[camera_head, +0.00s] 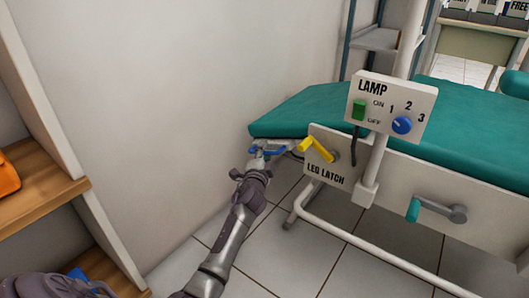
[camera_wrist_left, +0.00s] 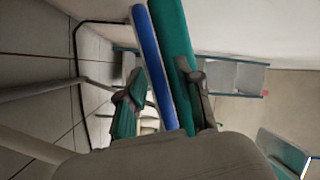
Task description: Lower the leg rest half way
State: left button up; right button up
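The green leg rest (camera_head: 300,109) forms the left end of the dental chair and looks roughly level. A blue bar (camera_wrist_left: 156,65) runs along its end edge, partly hidden by my gripper in the head view. My left gripper (camera_head: 267,150) is at this bar. In the left wrist view its fingers (camera_wrist_left: 165,105) are apart, with the blue bar between them; I cannot tell whether they touch it. The yellow latch lever (camera_head: 317,149) is tilted on the white LEG LATCH panel (camera_head: 325,178), just right of my gripper. My right gripper is not in view.
A white LAMP box (camera_head: 392,104) with a green switch and blue knob sits on a post before the chair. A teal-handled crank (camera_head: 437,209) is on the chair's side. A wooden shelf (camera_head: 38,190) stands at left. Tiled floor lies free between shelf and chair.

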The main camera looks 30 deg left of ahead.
pick_arm(q)
jog(key=v, duration=0.7)
jog(key=shift+s, duration=0.25)
jog(key=shift+d, duration=0.1)
dwell(0.4)
